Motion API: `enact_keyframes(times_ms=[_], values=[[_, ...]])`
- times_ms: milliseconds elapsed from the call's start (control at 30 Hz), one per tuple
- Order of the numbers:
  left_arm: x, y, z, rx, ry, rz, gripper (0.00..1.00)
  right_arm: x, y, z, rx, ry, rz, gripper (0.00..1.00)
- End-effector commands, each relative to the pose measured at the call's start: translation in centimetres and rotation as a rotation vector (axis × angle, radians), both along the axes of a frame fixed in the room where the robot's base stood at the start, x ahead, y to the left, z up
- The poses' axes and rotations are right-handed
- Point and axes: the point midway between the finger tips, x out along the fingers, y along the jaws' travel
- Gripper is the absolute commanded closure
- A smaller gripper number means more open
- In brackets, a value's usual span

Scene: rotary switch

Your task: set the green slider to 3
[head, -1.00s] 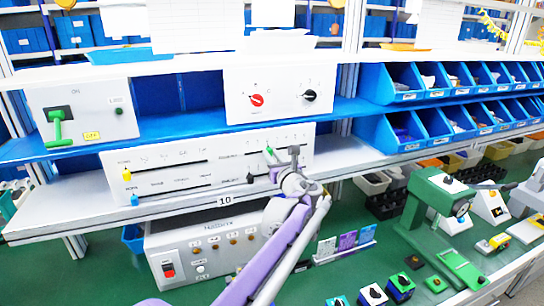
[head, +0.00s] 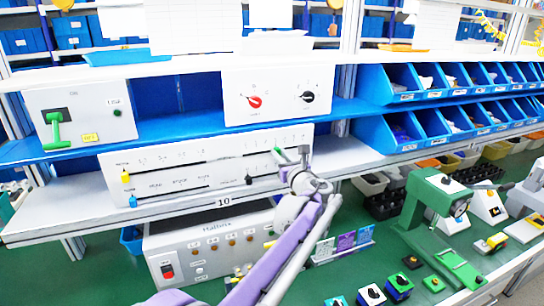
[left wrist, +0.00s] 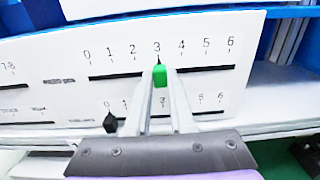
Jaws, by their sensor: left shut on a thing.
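The green slider (head: 279,153) is on the upper right track of the white slider panel (head: 222,160). In the left wrist view the green slider (left wrist: 159,75) stands under the mark 3 of a scale from 0 to 6, its dark pointer tip just below the numeral. My left gripper (head: 300,153) is in front of the panel at that track. Its two fingers (left wrist: 160,84) are shut on the green slider, one on each side of it. My right gripper is not in view.
A black slider (left wrist: 110,122) sits near 0 on the track below. A yellow slider (head: 126,178) and a blue slider (head: 133,201) are at the panel's left.

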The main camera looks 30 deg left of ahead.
Motion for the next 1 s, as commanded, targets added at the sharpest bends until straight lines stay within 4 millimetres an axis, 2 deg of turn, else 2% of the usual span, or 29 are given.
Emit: enact_keyframes(times_ms=[200,233,400,767,867,1000], values=[[0.0,0.0,-0.1,0.0,0.001,0.0,1.0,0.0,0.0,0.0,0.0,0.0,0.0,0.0],[0.0,0.0,-0.1,0.0,0.001,0.0,0.77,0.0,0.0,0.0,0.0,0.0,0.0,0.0],[0.0,0.0,-0.1,0.0,0.0,0.001,0.47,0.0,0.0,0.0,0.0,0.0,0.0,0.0],[-0.3,-0.3,-0.1,-0.001,0.001,0.0,0.47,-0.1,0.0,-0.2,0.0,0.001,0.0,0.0],[-1.1,-1.3,-0.2,0.0,0.001,0.0,0.47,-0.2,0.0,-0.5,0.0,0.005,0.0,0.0],[-2.9,-3.5,-0.3,-0.001,0.002,-0.003,0.47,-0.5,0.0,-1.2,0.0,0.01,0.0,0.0]])
